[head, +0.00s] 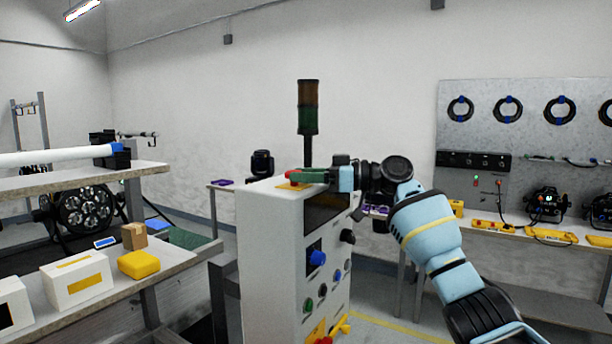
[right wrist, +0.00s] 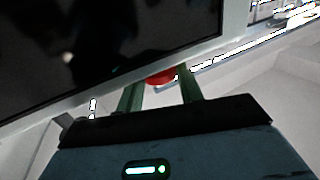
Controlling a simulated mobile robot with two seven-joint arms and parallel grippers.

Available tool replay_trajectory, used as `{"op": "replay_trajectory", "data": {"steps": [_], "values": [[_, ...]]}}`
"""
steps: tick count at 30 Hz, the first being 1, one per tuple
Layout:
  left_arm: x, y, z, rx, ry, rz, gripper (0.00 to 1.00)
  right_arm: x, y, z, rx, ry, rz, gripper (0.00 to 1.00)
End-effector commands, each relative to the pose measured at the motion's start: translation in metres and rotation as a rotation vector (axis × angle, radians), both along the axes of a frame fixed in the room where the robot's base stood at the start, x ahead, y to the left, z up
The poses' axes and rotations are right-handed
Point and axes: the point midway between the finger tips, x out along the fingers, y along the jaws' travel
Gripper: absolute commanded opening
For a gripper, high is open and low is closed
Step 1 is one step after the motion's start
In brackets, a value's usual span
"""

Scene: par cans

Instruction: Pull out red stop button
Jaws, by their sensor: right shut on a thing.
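The red stop button (head: 292,173) sits on a yellow base on the top face of the white control cabinet (head: 265,215). My right gripper (head: 303,176) reaches in from the right, level over the cabinet top, with its green fingers at the button. In the right wrist view the red button (right wrist: 160,77) shows between the two green fingers (right wrist: 162,88), which are shut on it. The fingers cover part of the button, and its base is mostly hidden there. My left gripper is in neither view.
The cabinet front has a dark screen (head: 327,212), a blue knob (head: 317,257) and several other controls. A dark signal tower (head: 308,108) rises behind it. A shelf with boxes (head: 78,279) stands at the left, and a workbench (head: 500,229) at the right.

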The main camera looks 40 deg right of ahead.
Motion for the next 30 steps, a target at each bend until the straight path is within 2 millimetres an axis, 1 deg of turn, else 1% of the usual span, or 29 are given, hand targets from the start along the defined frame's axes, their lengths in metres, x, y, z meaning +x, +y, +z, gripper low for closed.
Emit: {"op": "replay_trajectory", "data": {"steps": [1, 2, 9, 10, 14, 15, 23, 26, 30], "values": [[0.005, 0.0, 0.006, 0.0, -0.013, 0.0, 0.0, -0.002, 0.0, 0.014, 0.005, -0.013, -0.002, 0.0], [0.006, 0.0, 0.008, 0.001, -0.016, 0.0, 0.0, -0.002, 0.0, 0.016, 0.006, -0.014, -0.002, 0.0], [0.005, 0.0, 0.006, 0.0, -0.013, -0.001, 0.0, -0.002, -0.001, 0.015, 0.006, -0.015, -0.005, 0.0], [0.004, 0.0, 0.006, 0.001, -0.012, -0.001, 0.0, -0.002, -0.001, 0.015, 0.006, -0.015, -0.005, 0.39], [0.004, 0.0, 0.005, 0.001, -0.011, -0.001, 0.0, -0.002, -0.001, 0.015, 0.006, -0.013, -0.005, 0.56], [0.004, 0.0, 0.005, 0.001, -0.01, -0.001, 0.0, -0.002, -0.001, 0.014, 0.006, -0.013, -0.004, 0.58], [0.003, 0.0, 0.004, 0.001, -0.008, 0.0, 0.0, -0.002, -0.001, 0.012, 0.004, -0.009, -0.003, 0.58], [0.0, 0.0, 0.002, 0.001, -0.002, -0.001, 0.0, -0.006, -0.006, 0.01, 0.003, -0.007, -0.004, 0.58], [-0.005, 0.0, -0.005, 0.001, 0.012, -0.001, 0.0, -0.019, -0.021, 0.008, 0.001, -0.006, -0.006, 0.58]]}}
